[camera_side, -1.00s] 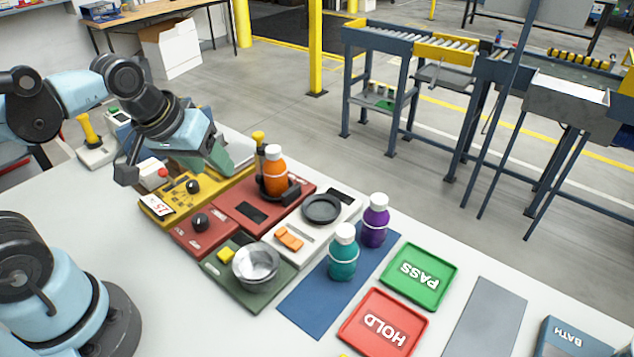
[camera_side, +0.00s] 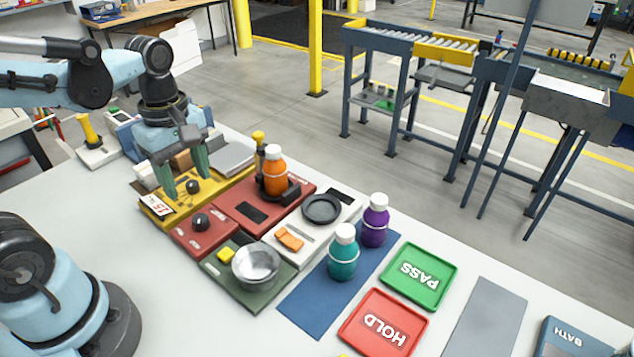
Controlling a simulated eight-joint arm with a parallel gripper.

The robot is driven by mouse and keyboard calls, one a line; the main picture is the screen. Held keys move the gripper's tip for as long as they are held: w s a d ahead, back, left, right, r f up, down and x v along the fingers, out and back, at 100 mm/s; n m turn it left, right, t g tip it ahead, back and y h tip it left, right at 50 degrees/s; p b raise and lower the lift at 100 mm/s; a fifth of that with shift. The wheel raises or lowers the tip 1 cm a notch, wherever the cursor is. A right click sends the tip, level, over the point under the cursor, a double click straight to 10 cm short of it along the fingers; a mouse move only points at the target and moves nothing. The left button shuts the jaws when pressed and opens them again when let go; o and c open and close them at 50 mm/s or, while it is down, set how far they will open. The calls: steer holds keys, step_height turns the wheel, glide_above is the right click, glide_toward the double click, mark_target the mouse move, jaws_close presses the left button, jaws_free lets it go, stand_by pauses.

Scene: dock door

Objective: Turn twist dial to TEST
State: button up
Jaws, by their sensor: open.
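Two black knobs show on the panels in the side view. One knob (camera_side: 193,187) is on the yellow panel (camera_side: 226,187), and the other knob (camera_side: 200,222) is on the small red panel (camera_side: 188,240). The marks around them are too small to read, so I cannot tell which is the twist dial or where TEST lies. My gripper (camera_side: 187,184) points down over the yellow panel with its two green fingers spread. The fingertips are near the yellow panel's knob, one on its left and one at its upper right. I cannot tell whether they touch it.
An orange bottle (camera_side: 274,174) stands in a black holder on the larger red panel. A metal bowl (camera_side: 256,268), teal bottle (camera_side: 343,257) and purple bottle (camera_side: 375,226) stand to the right. Green PASS (camera_side: 420,276) and red HOLD (camera_side: 384,321) trays lie beyond on clear table.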

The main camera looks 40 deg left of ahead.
mark_target(199, 218)
steer(key=shift+f, duration=4.45)
steer(key=c, duration=1.1)
